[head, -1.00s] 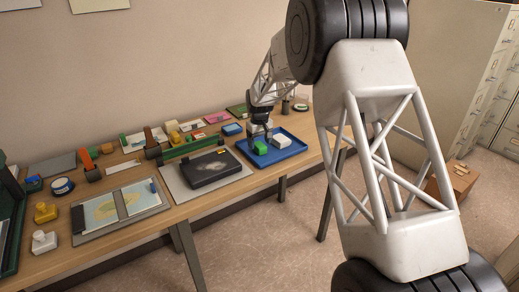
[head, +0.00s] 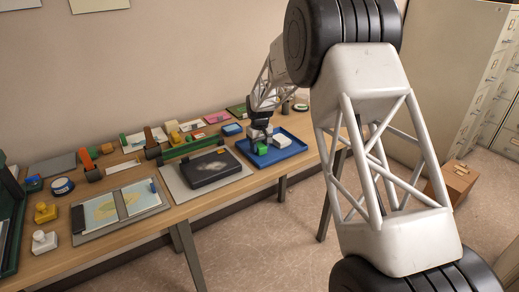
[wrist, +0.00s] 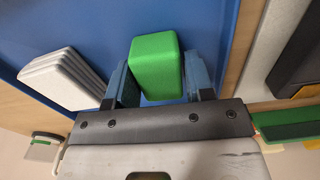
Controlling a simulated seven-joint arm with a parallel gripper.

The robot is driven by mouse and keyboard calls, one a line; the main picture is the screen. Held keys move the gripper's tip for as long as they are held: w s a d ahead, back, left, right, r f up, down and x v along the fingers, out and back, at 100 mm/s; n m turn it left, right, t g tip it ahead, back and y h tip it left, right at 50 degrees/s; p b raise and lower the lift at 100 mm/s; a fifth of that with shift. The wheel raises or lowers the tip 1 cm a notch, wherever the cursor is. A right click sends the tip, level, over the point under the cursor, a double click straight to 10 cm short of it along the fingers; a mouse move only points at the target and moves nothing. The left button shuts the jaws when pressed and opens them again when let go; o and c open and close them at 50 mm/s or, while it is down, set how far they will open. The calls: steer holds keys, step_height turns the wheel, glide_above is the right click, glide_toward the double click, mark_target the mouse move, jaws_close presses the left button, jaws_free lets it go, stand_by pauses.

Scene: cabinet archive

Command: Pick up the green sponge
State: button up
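The green sponge (wrist: 157,66) lies on the blue tray (wrist: 90,20), between the two fingers of my gripper (wrist: 160,82) in the wrist view. The gripper is open, with one finger close along each long side of the sponge. I cannot tell whether either finger touches it. In the head view the sponge (head: 262,147) is small and partly hidden by my gripper (head: 260,140), which is down at the blue tray (head: 293,153).
A white block (wrist: 62,78) lies on the tray just left of my gripper; it also shows in the head view (head: 281,141). A black tablet-like board (head: 210,168) lies left of the tray. A cardboard box (head: 455,180) is on the floor.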

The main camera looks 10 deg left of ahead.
mark_target(260, 144)
steer(key=c, duration=0.5)
steer(key=shift+r, duration=0.85)
step_height(260, 144, up, 2)
steer(key=shift+r, duration=0.1)
steer(key=s+d, duration=0.2)
steer(key=s, duration=0.3)
steer(key=s+d, duration=0.2)
steer(key=s, duration=0.3)
steer(key=s+d+r, duration=0.1)
steer(key=s+d, duration=0.1)
steer(key=s, duration=0.2)
steer(key=shift+s+d, duration=0.1)
steer(key=shift+s, duration=0.3)
